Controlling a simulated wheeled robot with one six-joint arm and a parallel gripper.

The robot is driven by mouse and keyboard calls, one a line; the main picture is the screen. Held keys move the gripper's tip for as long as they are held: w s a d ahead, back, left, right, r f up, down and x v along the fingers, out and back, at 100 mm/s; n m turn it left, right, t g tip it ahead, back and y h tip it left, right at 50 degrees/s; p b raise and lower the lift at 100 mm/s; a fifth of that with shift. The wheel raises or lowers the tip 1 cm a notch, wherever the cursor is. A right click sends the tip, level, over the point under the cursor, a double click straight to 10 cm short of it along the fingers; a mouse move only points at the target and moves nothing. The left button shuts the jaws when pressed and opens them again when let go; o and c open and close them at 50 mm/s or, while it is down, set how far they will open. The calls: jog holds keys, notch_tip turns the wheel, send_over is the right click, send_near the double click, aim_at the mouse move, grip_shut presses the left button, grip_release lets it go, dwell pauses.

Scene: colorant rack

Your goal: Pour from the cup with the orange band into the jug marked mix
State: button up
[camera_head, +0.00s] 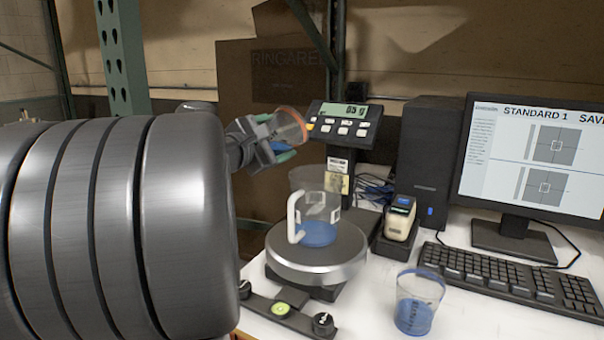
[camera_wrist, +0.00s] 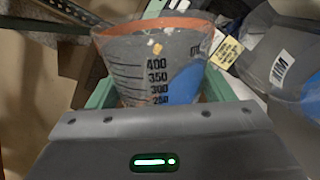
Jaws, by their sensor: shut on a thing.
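The clear cup with the orange band (camera_head: 290,124) is tilted, its mouth toward the upper right, above the jug. In the wrist view the cup (camera_wrist: 150,62) shows black graduations, an orange rim and blue liquid toward its right side. My gripper (camera_head: 278,151) is shut on the cup's lower part. The jug (camera_head: 318,207) is clear with a white handle and stands upright on the round scale, blue liquid in its bottom. Its label shows at the right edge of the wrist view (camera_wrist: 285,62). No stream between cup and jug is visible.
The scale's round pan (camera_head: 318,258) is under the jug; its display (camera_head: 345,120) stands behind, close to the cup. A cup with blue liquid (camera_head: 417,302) stands front right. A small label device (camera_head: 400,218), keyboard (camera_head: 515,275) and monitor (camera_head: 535,150) are to the right.

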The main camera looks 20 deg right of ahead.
aim_at(297, 130)
jog(key=shift+s+d+f+m+b, duration=0.15)
jog(key=shift+m+b, duration=0.3)
jog(key=shift+m, duration=0.45)
jog(key=shift+s+a+f+m+b, duration=0.15)
jog(key=shift+m+b, duration=0.25)
jog(key=shift+m, duration=0.5)
dwell(0.5)
jog(key=shift+s+d+r+m+b, duration=0.25)
jog(key=shift+s+d+r+m, duration=0.15)
jog(key=shift+r, duration=0.2)
jog(key=shift+s+d+r+m+b, duration=0.2)
jog(key=shift+s+d+r+m, duration=0.1)
jog(key=shift+r+m, duration=0.25)
dwell(1.1)
jog(key=shift+s+d+f+m+b, duration=0.15)
jog(key=shift+m+b, duration=0.4)
jog(key=shift+b, duration=0.85)
